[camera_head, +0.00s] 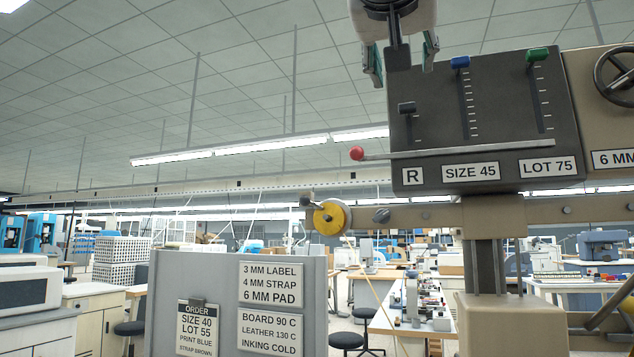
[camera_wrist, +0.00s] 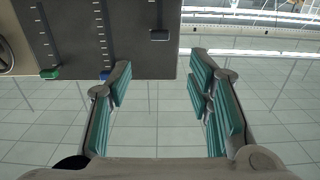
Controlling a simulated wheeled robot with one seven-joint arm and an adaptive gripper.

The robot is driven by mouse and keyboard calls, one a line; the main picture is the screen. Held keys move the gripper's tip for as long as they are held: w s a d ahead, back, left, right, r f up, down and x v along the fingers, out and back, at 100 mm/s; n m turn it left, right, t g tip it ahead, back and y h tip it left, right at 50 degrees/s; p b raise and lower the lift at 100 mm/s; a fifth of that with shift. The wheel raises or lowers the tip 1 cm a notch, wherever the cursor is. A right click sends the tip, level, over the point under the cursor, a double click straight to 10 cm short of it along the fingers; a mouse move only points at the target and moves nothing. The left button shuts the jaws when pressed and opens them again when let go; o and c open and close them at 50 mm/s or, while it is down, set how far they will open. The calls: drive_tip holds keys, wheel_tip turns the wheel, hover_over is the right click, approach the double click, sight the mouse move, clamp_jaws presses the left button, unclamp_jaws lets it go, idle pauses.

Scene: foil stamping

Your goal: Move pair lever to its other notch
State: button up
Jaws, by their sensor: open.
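A grey panel (camera_head: 500,125) carries three slotted levers. The dark-handled lever (camera_head: 406,108) stands above a plate marked R (camera_head: 412,176), its handle at the upper end of a short slot. No plate reads "pair". My gripper (camera_head: 402,62) is open and empty, above the dark handle in the head view. In the wrist view, which shows the panel upside down, the dark handle (camera_wrist: 159,35) lies beyond my open fingers (camera_wrist: 163,78), roughly between their lines and apart from them.
The blue lever (camera_head: 460,62) above SIZE 45 and green lever (camera_head: 537,54) above LOT 75 stand to the right. A rod with a red knob (camera_head: 357,153) crosses below the slots. A handwheel (camera_head: 615,75) is at far right. An order board (camera_head: 235,300) stands lower left.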

sight(407, 104)
drive_tip(key=p+x, duration=0.2)
drive_tip(key=x, duration=1.1)
drive_tip(key=shift+d, duration=0.1)
drive_tip(key=shift+w, duration=0.1)
clamp_jaws()
